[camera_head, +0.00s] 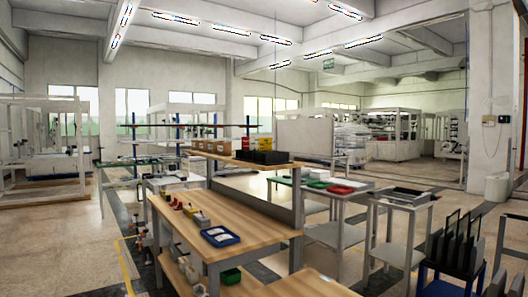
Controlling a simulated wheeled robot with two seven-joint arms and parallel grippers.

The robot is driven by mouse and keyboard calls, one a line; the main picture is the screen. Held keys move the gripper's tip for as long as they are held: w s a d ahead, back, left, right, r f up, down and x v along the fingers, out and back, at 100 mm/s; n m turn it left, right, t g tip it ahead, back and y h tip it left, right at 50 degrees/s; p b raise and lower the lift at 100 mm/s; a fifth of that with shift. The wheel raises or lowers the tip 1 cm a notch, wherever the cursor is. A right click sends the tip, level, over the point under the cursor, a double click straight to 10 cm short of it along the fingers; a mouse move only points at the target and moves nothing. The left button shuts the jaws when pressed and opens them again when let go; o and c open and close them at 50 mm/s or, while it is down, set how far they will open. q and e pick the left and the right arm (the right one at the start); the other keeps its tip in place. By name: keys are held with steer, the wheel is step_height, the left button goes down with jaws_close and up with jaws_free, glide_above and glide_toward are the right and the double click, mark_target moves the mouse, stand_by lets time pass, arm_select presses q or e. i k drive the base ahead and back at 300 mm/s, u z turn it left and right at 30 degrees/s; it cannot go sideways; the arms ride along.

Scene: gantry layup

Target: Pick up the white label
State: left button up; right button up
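I cannot make out the white label for certain at this distance. A blue tray (205,234) lies on the near wooden workbench (255,222), with small whitish pieces in it that are too small to identify. Neither of my grippers is in view.
Small red and yellow items (178,205) stand on the bench's left part. Dark bins (262,157) sit on its raised shelf. A side table (318,189) with green and red trays and a grey metal stand (398,198) are to the right. Open floor (65,240) lies left.

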mark_target(254, 142)
steer(key=u, duration=1.4)
steer(key=i, duration=5.8)
steer(key=z, duration=4.6)
